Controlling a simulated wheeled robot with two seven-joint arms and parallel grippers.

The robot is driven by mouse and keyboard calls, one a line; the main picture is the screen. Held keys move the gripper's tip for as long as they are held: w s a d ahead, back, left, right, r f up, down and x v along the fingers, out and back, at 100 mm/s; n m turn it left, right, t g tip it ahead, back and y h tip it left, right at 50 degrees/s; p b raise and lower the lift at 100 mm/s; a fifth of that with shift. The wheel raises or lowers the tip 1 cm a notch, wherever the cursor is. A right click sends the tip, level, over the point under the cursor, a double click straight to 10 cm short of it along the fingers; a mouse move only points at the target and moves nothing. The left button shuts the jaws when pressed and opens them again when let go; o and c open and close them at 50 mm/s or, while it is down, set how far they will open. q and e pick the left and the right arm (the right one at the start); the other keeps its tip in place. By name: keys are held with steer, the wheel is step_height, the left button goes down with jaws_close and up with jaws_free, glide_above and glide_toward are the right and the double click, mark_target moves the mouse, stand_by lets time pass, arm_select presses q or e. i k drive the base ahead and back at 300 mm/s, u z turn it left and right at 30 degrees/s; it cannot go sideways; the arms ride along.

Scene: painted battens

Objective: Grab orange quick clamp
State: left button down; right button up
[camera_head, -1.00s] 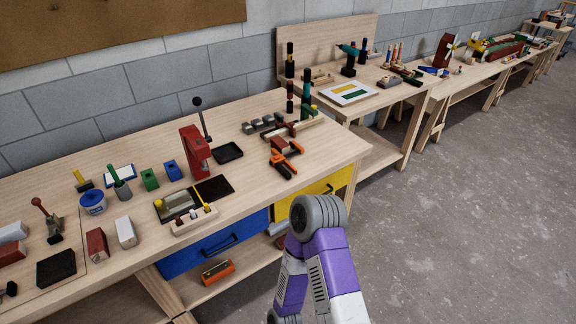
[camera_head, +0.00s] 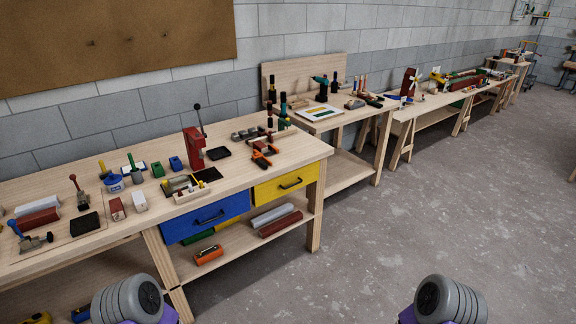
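The orange quick clamp (camera_head: 261,160) lies on the wooden workbench top (camera_head: 300,153), near its right end and front edge. It has orange parts and dark parts. A dark red piece lies just behind it, and I cannot tell whether they touch. Neither of my grippers shows in this view. Only rounded grey and purple links of my arms show at the bottom left and bottom right, well short of the bench.
The bench has a blue drawer (camera_head: 206,217) and a yellow drawer (camera_head: 287,184), both shut. Open concrete floor (camera_head: 420,210) lies in front and right.

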mark_target(258, 160)
steer(key=z, duration=0.75)
steer(key=i, duration=2.15)
steer(key=u, duration=0.85)
